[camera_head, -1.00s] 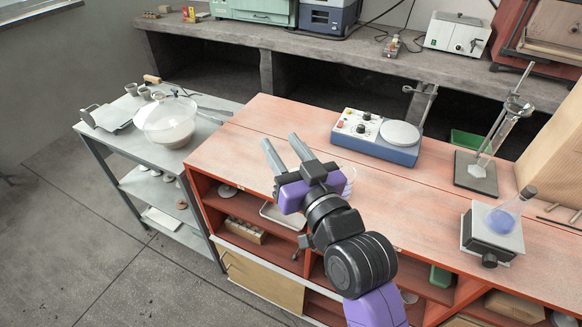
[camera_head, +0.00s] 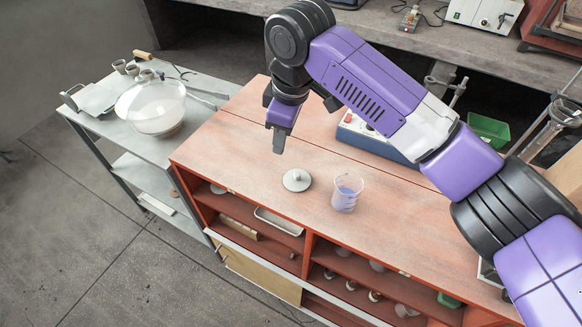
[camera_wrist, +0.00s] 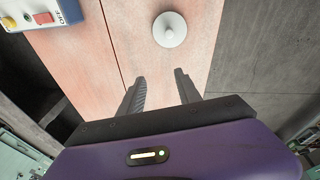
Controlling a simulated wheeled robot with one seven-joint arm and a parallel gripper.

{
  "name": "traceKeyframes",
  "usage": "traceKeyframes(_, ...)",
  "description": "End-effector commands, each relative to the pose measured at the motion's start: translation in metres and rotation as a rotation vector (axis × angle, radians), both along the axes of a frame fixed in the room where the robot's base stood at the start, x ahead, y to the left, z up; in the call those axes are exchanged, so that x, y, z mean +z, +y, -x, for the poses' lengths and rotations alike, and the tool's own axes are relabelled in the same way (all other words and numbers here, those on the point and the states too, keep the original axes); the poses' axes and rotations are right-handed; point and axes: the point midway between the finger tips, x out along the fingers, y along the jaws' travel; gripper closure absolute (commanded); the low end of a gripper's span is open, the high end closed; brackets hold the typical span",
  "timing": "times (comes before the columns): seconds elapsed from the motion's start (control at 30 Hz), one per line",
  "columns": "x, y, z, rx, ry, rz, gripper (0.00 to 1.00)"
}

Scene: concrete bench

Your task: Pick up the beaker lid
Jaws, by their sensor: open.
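The beaker lid (camera_head: 297,180), a small round grey-white disc with a knob on top, lies flat on the red-topped cabinet. It also shows in the wrist view (camera_wrist: 170,30), beyond the fingertips and near the top edge. A glass beaker (camera_head: 347,192) with blue liquid stands just right of the lid, uncovered. My gripper (camera_head: 279,142) points down above the cabinet top, behind and slightly left of the lid. In the wrist view my gripper (camera_wrist: 160,82) has its two fingers apart with nothing between them.
A blue-and-white stirrer (camera_head: 360,135) stands behind, partly hidden by my arm. A grey side table (camera_head: 88,103) with a large glass bowl (camera_head: 152,105) is at left.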

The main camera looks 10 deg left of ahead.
Motion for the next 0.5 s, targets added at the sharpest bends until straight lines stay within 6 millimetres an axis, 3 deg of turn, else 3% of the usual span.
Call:
traceKeyframes(0.03,-0.009,-0.011,0.009,0.007,0.051,0.044,0.60)
traceKeyframes(0.2,-0.014,-0.033,0.030,0.041,0.145,0.131,0.60)
traceKeyframes(0.5,-0.037,-0.039,0.033,0.057,0.158,0.155,0.60)
